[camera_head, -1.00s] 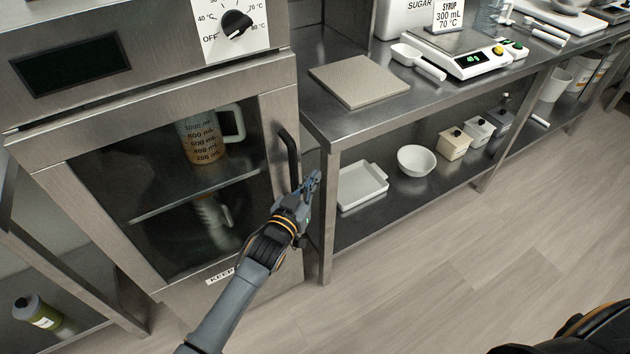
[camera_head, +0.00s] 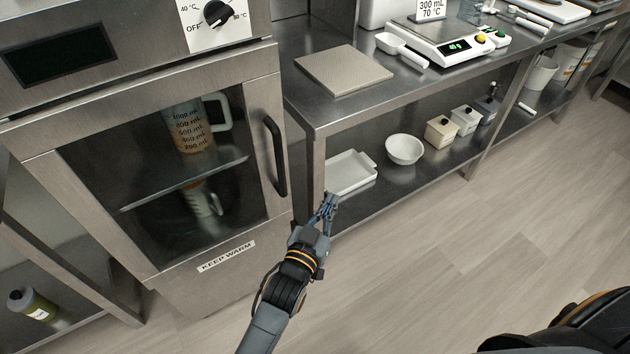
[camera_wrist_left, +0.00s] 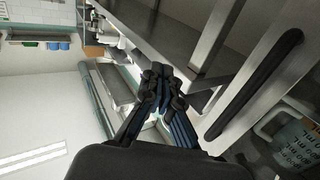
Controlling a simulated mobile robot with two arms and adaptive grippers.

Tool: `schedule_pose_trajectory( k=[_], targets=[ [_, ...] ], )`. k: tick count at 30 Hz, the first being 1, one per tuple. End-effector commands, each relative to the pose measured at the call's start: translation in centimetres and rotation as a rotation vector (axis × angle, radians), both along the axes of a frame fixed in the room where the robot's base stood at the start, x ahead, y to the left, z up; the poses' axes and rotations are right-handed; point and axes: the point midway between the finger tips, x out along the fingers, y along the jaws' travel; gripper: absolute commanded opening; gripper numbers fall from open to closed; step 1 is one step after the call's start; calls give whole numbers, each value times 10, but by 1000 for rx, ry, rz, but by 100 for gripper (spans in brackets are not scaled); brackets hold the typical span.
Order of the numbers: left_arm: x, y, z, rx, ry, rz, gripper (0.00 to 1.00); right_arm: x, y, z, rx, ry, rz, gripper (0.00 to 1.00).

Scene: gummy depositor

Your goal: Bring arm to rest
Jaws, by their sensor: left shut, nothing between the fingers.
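My left gripper (camera_head: 328,208) is shut and empty. In the head view it is in front of the metal shelf unit, below and right of the black door handle (camera_head: 274,157), apart from it. It also shows in the left wrist view (camera_wrist_left: 160,75), with its fingertips together and the black handle (camera_wrist_left: 255,85) to its right. The warming cabinet door (camera_head: 262,200) is closed. A measuring jug (camera_head: 188,130) stands behind its glass. My right gripper is not in view; only a dark part of my body shows at the lower right.
The shelf unit's front leg (camera_head: 318,165) is close to my left gripper. A white tray (camera_head: 362,186) and a white bowl (camera_head: 404,149) are on its lower shelf. A grey mat (camera_head: 344,70) and a scale (camera_head: 459,40) are on top. The floor (camera_head: 450,260) at right is clear.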

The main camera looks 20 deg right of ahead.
Motion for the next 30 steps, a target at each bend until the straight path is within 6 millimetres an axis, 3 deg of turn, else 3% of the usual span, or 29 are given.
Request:
schedule_pose_trajectory(
  k=[6,8,10,14,18,20,24,30],
  targets=[
    [-3,0,-1,3,2,1,0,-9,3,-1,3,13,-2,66],
    [-3,3,-9,12,16,6,0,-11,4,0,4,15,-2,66],
    [-3,12,-30,36,54,20,0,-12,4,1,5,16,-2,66],
    [-9,44,-101,118,182,67,0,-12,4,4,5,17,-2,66],
    [-34,96,-192,222,361,129,0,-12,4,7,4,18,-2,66],
    [-50,120,-229,265,437,154,0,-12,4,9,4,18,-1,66],
    [-99,179,-306,361,617,213,0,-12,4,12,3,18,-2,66],
    [-194,265,-391,486,871,291,0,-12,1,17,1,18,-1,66]
  ],
)
